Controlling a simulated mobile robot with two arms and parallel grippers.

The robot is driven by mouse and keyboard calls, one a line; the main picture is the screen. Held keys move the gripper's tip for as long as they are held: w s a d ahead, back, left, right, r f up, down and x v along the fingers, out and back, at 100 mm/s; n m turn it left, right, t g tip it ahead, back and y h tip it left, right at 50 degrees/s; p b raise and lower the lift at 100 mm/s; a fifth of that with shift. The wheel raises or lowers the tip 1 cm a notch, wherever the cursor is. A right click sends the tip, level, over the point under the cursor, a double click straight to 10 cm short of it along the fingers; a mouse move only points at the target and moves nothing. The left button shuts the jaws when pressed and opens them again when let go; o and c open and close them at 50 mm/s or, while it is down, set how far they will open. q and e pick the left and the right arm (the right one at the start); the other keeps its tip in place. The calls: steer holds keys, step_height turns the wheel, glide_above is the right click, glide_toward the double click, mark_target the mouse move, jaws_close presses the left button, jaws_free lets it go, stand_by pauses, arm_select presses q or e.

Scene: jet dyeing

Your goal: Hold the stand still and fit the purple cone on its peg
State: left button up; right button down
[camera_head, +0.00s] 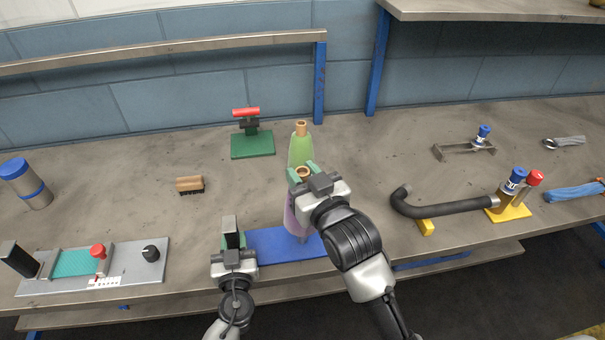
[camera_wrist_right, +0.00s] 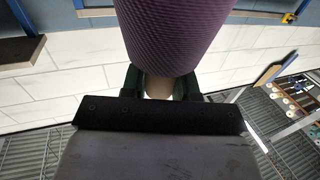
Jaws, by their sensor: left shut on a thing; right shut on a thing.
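The stand has a flat blue base (camera_head: 275,247) lying near the front edge of the table. My left gripper (camera_head: 232,243) is shut on the left end of the base. The purple cone (camera_head: 292,219) is upright over the base, in front of a green cone (camera_head: 300,148). The right wrist view shows the purple cone (camera_wrist_right: 178,38) between the green finger pads.
A control panel (camera_head: 140,270) lies left and a wooden brush (camera_head: 190,185) lies mid-left. A green-based clamp (camera_head: 252,145) stands behind. A black bent pipe (camera_head: 445,208) and yellow block with bottles (camera_head: 512,212) are right.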

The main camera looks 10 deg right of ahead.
steer(key=shift+f, duration=3.3)
steer(key=c, duration=0.8)
jaws_free()
steer(key=shift+s+f, duration=0.1)
steer(key=v, duration=1.2)
steer(key=shift+o, duration=0.3)
